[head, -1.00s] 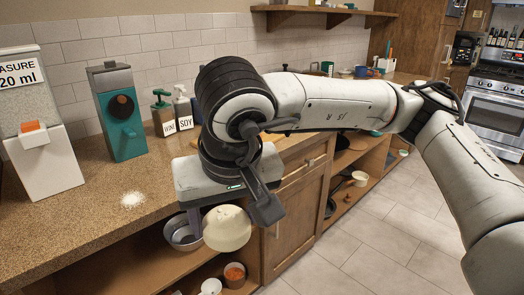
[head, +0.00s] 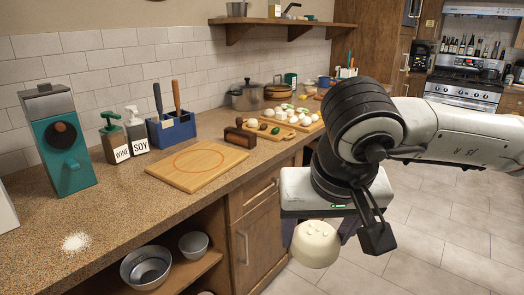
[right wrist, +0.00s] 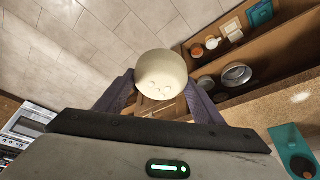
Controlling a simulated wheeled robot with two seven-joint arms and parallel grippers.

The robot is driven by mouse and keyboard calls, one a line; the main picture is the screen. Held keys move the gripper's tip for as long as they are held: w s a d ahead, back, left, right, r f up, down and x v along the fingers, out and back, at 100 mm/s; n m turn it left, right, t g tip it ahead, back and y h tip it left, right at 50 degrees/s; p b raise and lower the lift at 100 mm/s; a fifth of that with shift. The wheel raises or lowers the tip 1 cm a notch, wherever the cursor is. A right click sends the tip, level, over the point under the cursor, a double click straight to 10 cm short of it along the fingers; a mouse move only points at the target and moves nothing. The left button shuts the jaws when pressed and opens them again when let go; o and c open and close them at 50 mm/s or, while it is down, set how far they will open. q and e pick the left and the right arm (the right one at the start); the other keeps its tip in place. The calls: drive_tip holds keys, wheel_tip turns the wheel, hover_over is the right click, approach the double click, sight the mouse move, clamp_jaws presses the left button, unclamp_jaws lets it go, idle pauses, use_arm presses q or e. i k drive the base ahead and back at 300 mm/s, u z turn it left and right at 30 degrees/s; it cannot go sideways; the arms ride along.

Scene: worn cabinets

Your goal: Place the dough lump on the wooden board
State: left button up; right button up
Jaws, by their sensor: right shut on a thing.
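The dough lump (head: 315,246) is a rounded cream-coloured mass with small dents. My right gripper (head: 320,229) is shut on it and holds it in the air over the floor, in front of the counter. In the right wrist view the dough lump (right wrist: 161,76) sits between the two purple fingers of the gripper (right wrist: 161,88). The wooden board (head: 190,177), marked with a thin red circle, lies on the counter to the left of the gripper; its visible top is bare. My left gripper is not in view.
A dark brown block (head: 240,137) stands behind the board's right end. A blue caddy (head: 171,131) and the wine (head: 114,140) and soy (head: 137,133) bottles stand behind it. A second board (head: 284,133) holds several pale round items. White powder (head: 75,242) lies near the counter's front.

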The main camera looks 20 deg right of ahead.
sight(199, 159)
drive_tip(key=z, duration=0.45)
drive_tip(key=i, duration=0.75)
drive_tip(key=u, duration=0.6)
drive_tip(key=i, duration=0.7)
drive_tip(key=u, duration=0.75)
